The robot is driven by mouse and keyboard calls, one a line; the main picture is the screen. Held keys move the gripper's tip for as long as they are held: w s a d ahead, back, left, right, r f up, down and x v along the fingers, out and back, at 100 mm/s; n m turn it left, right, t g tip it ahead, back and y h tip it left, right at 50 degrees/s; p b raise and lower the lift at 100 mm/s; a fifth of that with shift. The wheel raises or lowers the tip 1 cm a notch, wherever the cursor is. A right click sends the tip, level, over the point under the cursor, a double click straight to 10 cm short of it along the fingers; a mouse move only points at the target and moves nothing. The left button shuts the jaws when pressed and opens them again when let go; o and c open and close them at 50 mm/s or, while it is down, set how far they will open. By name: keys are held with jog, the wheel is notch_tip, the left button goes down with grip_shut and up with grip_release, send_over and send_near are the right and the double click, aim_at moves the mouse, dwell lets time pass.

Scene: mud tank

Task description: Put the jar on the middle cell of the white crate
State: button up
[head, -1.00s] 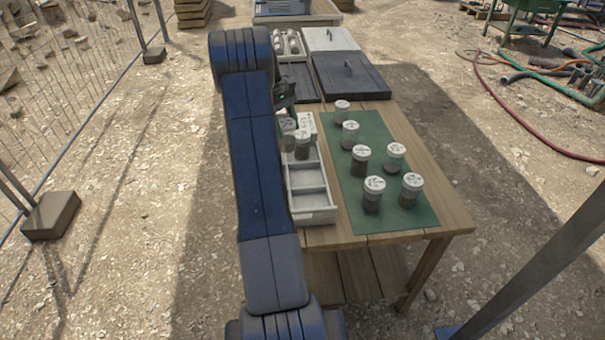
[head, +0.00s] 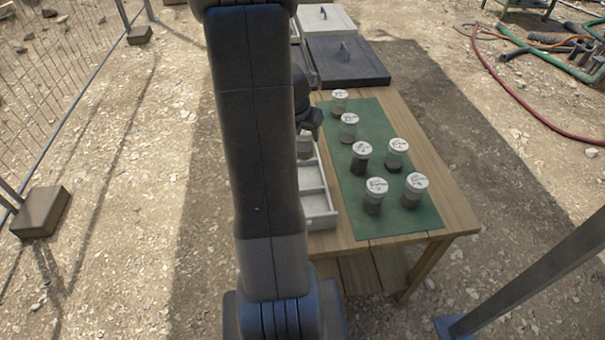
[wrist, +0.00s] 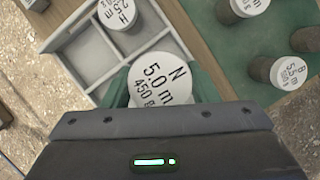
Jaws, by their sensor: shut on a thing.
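The jar (wrist: 160,82), with a white lid marked N 5.0 m 450 g, is between the green fingers of my gripper (wrist: 162,92) in the wrist view. My gripper (head: 308,117) is shut on it. The white crate (wrist: 86,58) lies left of and below the held jar, with bare cells showing. Another jar (wrist: 120,12), marked H, stands at the crate's far part. In the head view my arm hides much of the crate (head: 322,222), and its near cells look empty. I cannot tell which cell the held jar is over.
A green mat (head: 385,225) to the right of the crate carries several white-lidded jars (head: 376,195). A wire fence stands at the left.

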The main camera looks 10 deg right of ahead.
jog(key=shift+s+f+n, duration=0.1)
jog(key=shift+s+n, duration=0.1)
jog(key=shift+n, duration=0.1)
notch_tip(320, 180, down, 10)
jog(key=b, duration=0.4)
jog(key=shift+b, duration=0.4)
jog(key=o, duration=1.3)
jog(key=shift+r, duration=0.3)
jog(key=p+v, duration=0.4)
jog(key=v, duration=0.7)
jog(key=shift+s+r, duration=0.2)
jog(key=shift+r, duration=0.1)
